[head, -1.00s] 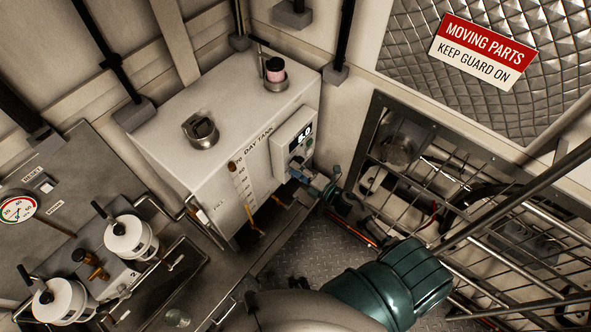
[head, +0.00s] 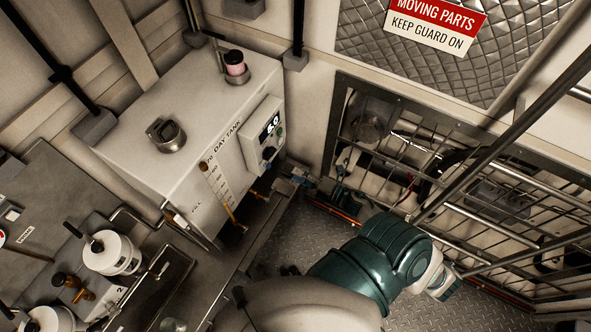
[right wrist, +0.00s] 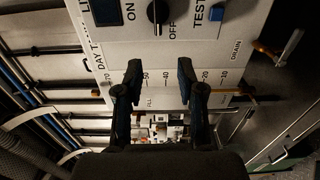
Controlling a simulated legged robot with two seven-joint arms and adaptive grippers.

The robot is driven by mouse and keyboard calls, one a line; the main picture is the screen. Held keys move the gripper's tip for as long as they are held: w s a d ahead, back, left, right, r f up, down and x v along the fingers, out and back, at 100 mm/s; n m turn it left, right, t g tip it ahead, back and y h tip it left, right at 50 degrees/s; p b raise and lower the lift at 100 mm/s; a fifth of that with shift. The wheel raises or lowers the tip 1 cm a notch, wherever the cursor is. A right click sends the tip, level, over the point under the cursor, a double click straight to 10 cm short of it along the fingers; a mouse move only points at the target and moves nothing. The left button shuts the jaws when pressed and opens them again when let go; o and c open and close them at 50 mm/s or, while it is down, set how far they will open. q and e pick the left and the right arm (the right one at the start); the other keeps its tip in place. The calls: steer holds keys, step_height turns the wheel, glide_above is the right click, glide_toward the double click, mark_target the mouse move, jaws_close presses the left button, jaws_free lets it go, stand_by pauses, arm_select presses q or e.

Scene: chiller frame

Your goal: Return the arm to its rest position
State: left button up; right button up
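My right arm's teal link (head: 365,265) and pale end cap fill the lower middle of the head view. My left gripper is not in view.
A barred guard frame (head: 465,190) stands at the right, under a moving-parts sign (head: 430,25). White filter housings (head: 112,252) stand at the lower left. Bare tread-plate floor (head: 315,235) shows between the tank and the frame.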

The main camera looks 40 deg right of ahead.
steer(key=shift+d, duration=0.1)
steer(key=s+d+f+m+g+h, duration=0.1)
steer(key=s+f+m+g+h, duration=0.2)
steer(key=f, duration=0.6)
steer(key=s+d+f+m+g+h, duration=0.15)
steer(key=f+m, duration=0.35)
steer(key=f, duration=0.5)
steer(key=s+f+m+g+h, duration=0.1)
steer(key=s+f+m+h, duration=0.2)
steer(key=f, duration=0.6)
steer(key=s+a+f+m+g, duration=0.4)
steer(key=s+f, duration=0.5)
steer(key=s, duration=0.4)
steer(key=s+a+f+m+g, duration=0.5)
steer(key=s+f, duration=0.5)
steer(key=s, duration=0.4)
steer(key=shift+a+f+g, duration=0.3)
steer(key=shift+a+g, duration=0.25)
steer(key=shift+a, duration=0.4)
steer(key=shift+s+y, duration=0.1)
steer(key=shift+y, duration=0.15)
